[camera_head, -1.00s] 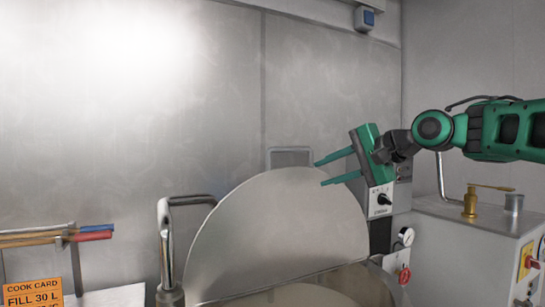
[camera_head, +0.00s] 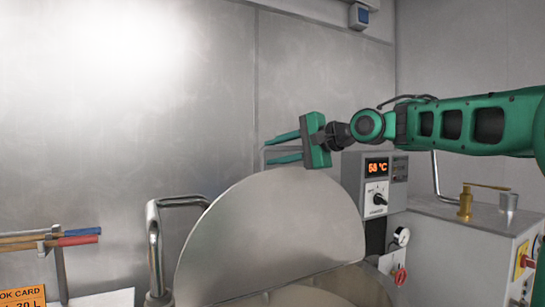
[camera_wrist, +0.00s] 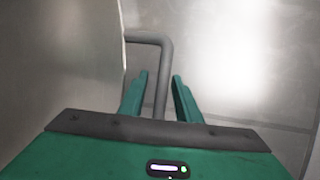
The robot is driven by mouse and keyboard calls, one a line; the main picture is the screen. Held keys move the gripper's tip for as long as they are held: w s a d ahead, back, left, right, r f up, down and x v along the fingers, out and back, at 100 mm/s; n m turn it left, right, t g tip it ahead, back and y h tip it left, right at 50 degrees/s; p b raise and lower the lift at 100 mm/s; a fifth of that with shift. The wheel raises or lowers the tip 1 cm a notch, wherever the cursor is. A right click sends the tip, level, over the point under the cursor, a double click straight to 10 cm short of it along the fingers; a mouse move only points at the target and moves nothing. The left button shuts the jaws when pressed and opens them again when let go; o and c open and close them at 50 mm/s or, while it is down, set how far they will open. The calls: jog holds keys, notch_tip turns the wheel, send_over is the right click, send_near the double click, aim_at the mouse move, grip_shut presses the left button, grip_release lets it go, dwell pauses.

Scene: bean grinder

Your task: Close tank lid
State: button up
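The tank lid (camera_head: 285,235) is a half-round steel plate standing raised and tilted over the round tank (camera_head: 335,290). In the wrist view the fingers (camera_wrist: 154,82) are also apart, and the lid (camera_wrist: 65,60) fills the left side. Whether the gripper touches the lid cannot be told.
A control box (camera_head: 376,190) reading 58 °C stands right of the lid, with a gauge (camera_head: 401,236) and red valve (camera_head: 399,276) below. A grey cabinet (camera_head: 450,250) stands farther right. A steel wall (camera_head: 110,100) is behind.

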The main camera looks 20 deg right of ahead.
jog(key=shift+w+a+f, duration=0.1)
jog(key=shift+w+a, duration=0.15)
jog(key=shift+w, duration=0.1)
grip_shut()
jog(key=shift+s, duration=0.15)
